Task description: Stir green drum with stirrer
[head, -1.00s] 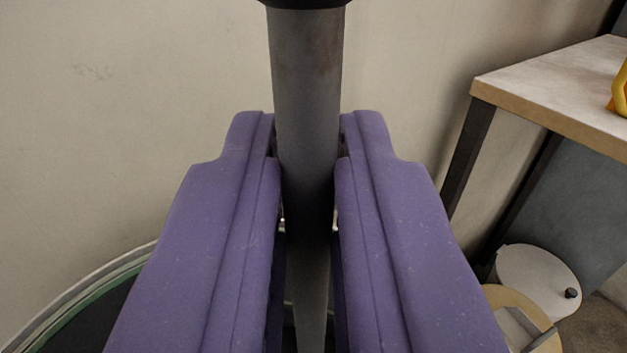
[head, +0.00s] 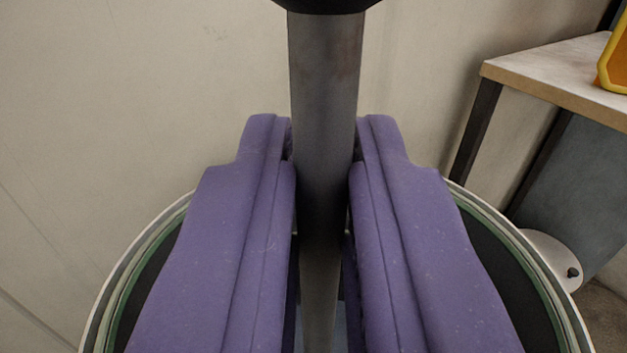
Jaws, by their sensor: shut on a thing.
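My gripper (head: 322,190) has two purple fingers shut on the grey shaft of the stirrer (head: 325,80). The shaft stands roughly upright between the fingers, with a black part at its top edge of the view. The green drum (head: 124,300) is below, with a pale rim and a green inner edge showing on both sides of the fingers. Its inside looks dark. The shaft runs down over the drum's opening between the fingers. Its lower end is hidden, so I cannot tell how deep it reaches.
A table (head: 560,72) with a pale top and dark legs stands at the right, with a yellow-orange object (head: 614,65) on it. A white round lid-like thing (head: 556,255) is low at the right, beside the drum. A plain wall (head: 130,90) is behind.

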